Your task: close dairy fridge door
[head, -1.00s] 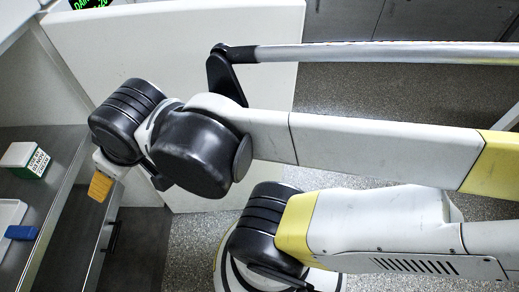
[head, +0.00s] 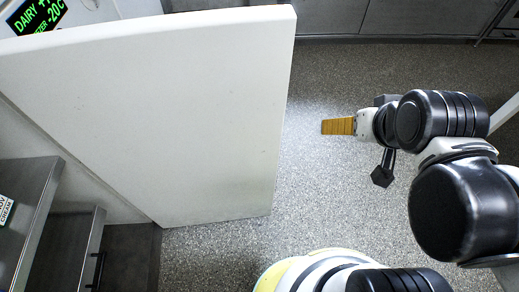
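The dairy fridge door (head: 160,110) is a large white panel standing open, filling the left and middle of the head view. Its free edge is at the right and its lower corner hangs over the floor. A black display with green "DAIRY" lettering (head: 36,16) shows on the white fridge body behind the door's top edge. My gripper (head: 338,127) has orange fingers pointing left, toward the door's free edge, with a gap of floor between them. It touches nothing that I can see. The fingers overlap from this angle, so their opening is hidden.
A grey counter (head: 28,205) with a labelled box (head: 5,208) on it stands at the lower left, beside the door. Grey cabinets (head: 405,18) line the back. The speckled floor (head: 320,190) between the door and my arm is clear.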

